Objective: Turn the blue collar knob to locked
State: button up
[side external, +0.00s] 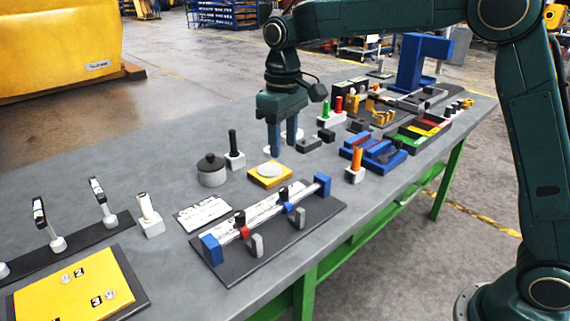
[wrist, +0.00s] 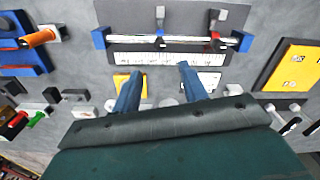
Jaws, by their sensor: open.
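The collar fixture is a dark base (side external: 228,272) with a silver rail between two blue end blocks, and a white scale strip (wrist: 170,58) along it. The blue collar (side external: 288,207) sits on the rail, with a small black knob (side external: 284,195) at it. In the wrist view the blue collar (wrist: 159,35) is near the rail's middle. A red collar (side external: 244,232) is on the same rail, also with a black knob. My gripper (side external: 283,148) is open and empty, above the table behind the fixture. Its fingertips (wrist: 160,72) point toward the rail in the wrist view. The knob's exact turn is too small to tell.
Two grey posts (side external: 256,246) stand along the fixture's front. Behind it are a yellow block with a white disc (side external: 269,170), a black-lidded grey pot (side external: 211,172) and a white label plate (side external: 204,213). An orange-handled piece (side external: 356,161) and blue tray stand to the right.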

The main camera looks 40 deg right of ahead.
jog(key=shift+r, duration=1.3)
jog(key=s+d+r+m+t, duration=0.1)
jog(key=s+d+r, duration=0.2)
jog(key=s, duration=0.4)
jog(key=s+d+r+t, duration=0.2)
jog(key=s+d, duration=0.1)
jog(key=s, duration=0.5)
jog(key=s+d+f+m+t, duration=0.1)
jog(key=s+f, duration=0.1)
jog(key=s, duration=0.5)
jog(key=s+d+f+t, duration=0.1)
jog(key=s+d+f, duration=0.1)
jog(key=s, duration=0.5)
jog(key=shift+s+f+m+t, duration=0.3)
jog(key=shift+s+f+m, duration=0.1)
jog(key=shift+f, duration=0.25)
jog(key=shift+w, duration=0.1)
